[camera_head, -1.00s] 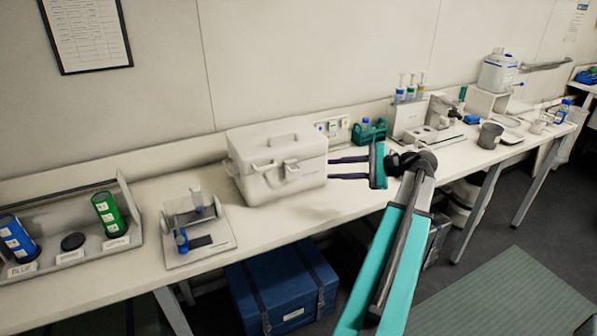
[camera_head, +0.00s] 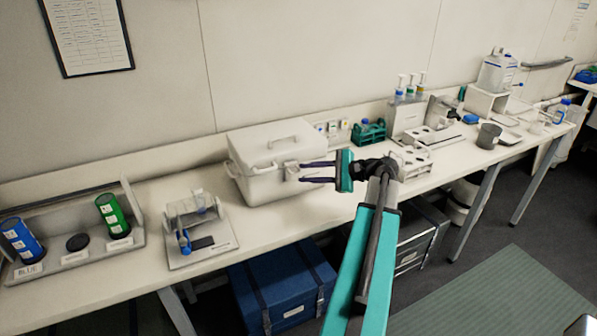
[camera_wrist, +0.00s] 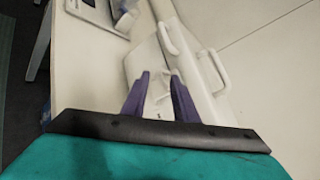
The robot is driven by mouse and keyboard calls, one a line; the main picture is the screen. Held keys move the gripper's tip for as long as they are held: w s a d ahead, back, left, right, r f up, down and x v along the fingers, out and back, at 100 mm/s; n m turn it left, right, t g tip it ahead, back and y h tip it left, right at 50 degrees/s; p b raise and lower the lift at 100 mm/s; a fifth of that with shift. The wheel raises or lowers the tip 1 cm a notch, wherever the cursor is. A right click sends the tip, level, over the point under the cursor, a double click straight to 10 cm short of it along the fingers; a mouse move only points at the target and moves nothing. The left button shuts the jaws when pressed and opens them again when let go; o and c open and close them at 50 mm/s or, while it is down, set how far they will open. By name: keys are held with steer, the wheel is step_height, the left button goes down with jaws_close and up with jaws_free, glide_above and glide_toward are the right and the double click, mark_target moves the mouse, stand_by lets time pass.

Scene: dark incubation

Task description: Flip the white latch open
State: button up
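A white latch (camera_head: 290,171) sits on the front of a white lidded box (camera_head: 268,187) on the bench. The box's lid (camera_head: 262,140) is down and has a handle on top. My gripper (camera_head: 300,173) has two dark fingers spread apart and empty. The fingertips are at the right part of the box's front, close to the latch; I cannot tell if they touch. In the wrist view the fingers (camera_wrist: 160,75) point at the white box (camera_wrist: 140,62), and the latch between them is too blurred to make out clearly.
Left of the box stand a small clear-sided device (camera_head: 198,225) and a rack with a blue cylinder (camera_head: 20,240) and a green cylinder (camera_head: 113,215). A green rack (camera_head: 369,132) and bench instruments are to the right. A blue case (camera_head: 285,285) lies under the bench.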

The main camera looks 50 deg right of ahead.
mark_target(295, 173)
steer(key=shift+p+x, duration=0.4)
steer(key=shift+x, duration=1.5)
jaws_close()
steer(key=shift+s+a, duration=0.1)
steer(key=shift+a, duration=0.05)
